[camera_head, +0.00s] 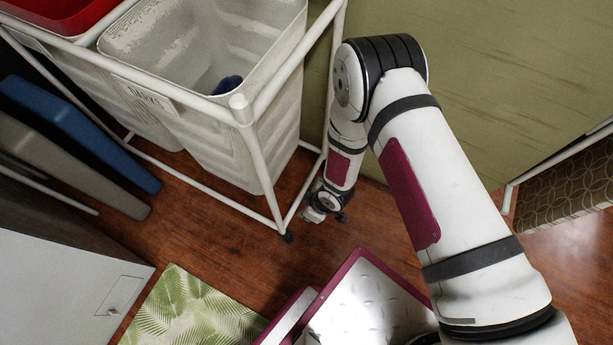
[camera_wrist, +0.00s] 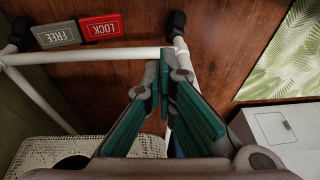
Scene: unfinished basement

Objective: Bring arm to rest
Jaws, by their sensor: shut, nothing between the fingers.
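My arm reaches out from the lower right in the head view, bends at its elbow and hangs down beside a white laundry rack. My gripper (camera_head: 325,211) is at its low end, small and partly hidden, close to the rack's lower front corner and above the wood floor. In the wrist view my gripper (camera_wrist: 163,82) shows its green-padded fingers drawn together, with nothing held. I cannot tell whether it touches the rack.
The white rack frame (camera_head: 247,117) holds a worn white bin (camera_head: 235,148) and a red one (camera_head: 60,12). Its lower bar (camera_wrist: 85,56) passes close by the fingers. A leaf-pattern mat (camera_head: 185,305), a white cabinet (camera_head: 60,290) and blue and grey panels (camera_head: 85,130) lie left.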

